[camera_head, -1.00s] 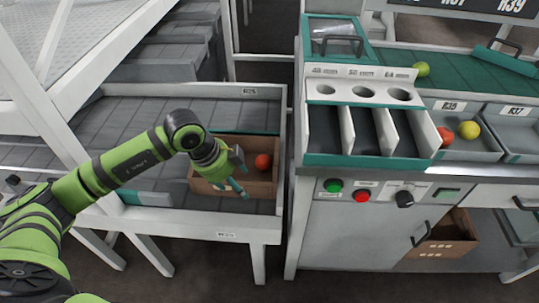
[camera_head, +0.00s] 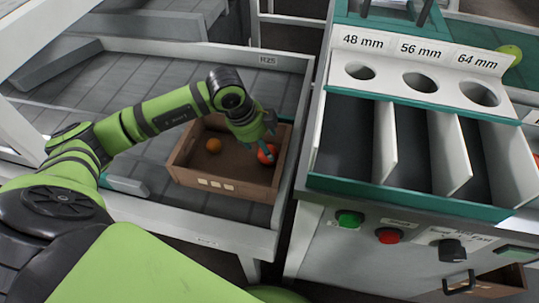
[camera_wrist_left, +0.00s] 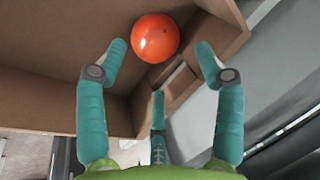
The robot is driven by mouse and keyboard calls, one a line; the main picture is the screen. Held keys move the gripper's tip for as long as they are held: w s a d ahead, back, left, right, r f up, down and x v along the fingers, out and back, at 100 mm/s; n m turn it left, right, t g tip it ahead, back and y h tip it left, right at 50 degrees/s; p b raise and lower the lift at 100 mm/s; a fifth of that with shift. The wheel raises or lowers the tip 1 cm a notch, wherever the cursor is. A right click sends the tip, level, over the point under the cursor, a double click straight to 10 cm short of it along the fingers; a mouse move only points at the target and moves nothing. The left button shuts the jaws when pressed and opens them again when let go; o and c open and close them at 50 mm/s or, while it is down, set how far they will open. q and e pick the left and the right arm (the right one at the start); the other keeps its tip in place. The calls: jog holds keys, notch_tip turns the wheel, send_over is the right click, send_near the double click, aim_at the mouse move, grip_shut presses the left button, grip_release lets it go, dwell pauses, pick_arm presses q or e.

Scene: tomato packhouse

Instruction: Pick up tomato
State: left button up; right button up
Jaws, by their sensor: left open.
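A red tomato (camera_head: 266,154) lies in the right part of a brown box (camera_head: 225,184). It also shows in the left wrist view (camera_wrist_left: 155,38), just beyond and between the fingertips. A smaller orange tomato (camera_head: 213,145) lies in the left part of the same box. My left gripper (camera_head: 262,138) is over the box's right side, with its fingers close around the red tomato's far side. In the left wrist view its teal fingers (camera_wrist_left: 160,60) are spread wide and hold nothing. Whether a finger touches the tomato, I cannot tell. My right gripper is not in view.
The box stands on a grey roller bed with a white rail (camera_head: 190,229). At the right is a sizing station with white dividers (camera_head: 384,140), round holes (camera_head: 420,82) and buttons (camera_head: 349,219). A yellow-green tomato (camera_head: 509,54) lies behind it.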

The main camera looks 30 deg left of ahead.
aim_at(262, 158)
pick_arm(q)
jog(key=x, duration=0.5)
jog(key=shift+a+f, duration=0.25)
jog(key=shift+s, duration=0.1)
jog(key=c, duration=0.6)
jog(key=shift+o, duration=0.2)
